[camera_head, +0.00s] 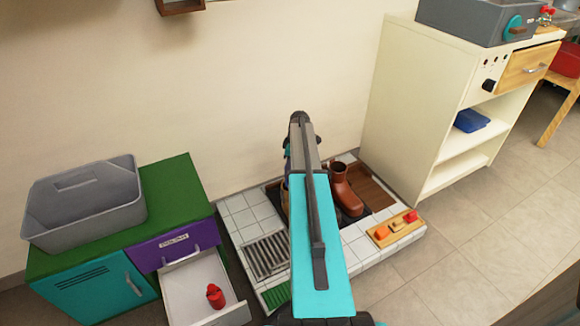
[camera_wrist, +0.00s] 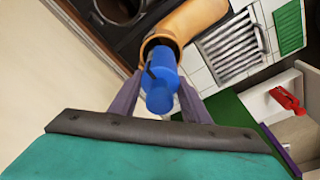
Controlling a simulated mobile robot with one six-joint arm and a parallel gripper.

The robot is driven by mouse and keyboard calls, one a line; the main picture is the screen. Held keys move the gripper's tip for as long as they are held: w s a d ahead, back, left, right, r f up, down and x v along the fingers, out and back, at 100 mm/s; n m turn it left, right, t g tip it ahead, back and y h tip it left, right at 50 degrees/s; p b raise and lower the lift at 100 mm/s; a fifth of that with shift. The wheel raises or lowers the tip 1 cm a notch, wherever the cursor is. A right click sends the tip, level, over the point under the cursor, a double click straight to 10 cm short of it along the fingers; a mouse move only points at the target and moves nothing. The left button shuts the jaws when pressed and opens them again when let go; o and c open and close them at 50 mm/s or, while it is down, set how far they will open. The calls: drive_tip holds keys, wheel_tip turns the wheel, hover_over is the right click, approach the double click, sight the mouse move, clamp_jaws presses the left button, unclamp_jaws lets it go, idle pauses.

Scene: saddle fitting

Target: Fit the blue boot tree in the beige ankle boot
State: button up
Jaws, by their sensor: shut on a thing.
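The blue boot tree (camera_wrist: 160,82) is between the two fingers of my gripper (camera_wrist: 161,77) in the wrist view. My gripper is shut on it. The beige ankle boot (camera_wrist: 196,20) lies just beyond, with its opening facing the tree. The tree's far end overlaps the boot's opening in the picture; I cannot tell how deep it sits. In the head view my arm covers most of the beige boot, and only a sliver (camera_head: 284,198) shows at the arm's left. The gripper's fingertips are mostly hidden there.
A brown boot (camera_head: 345,190) stands right of my arm on the white tiled platform (camera_head: 352,262). A wooden board (camera_head: 396,229) with red and orange pieces lies at its front right. An open drawer (camera_head: 190,290) holds a red bottle (camera_head: 215,296). A cream cabinet (camera_head: 405,105) stands right.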

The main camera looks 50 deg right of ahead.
drive_tip(key=shift+f+b, duration=0.45)
drive_tip(key=shift+f, duration=2.5)
drive_tip(key=o, duration=1.3)
drive_tip(key=shift+c, duration=0.2)
drive_tip(key=shift+r+p, duration=3.1)
drive_tip(key=shift+r, duration=1.35)
drive_tip(key=shift+s, duration=0.2)
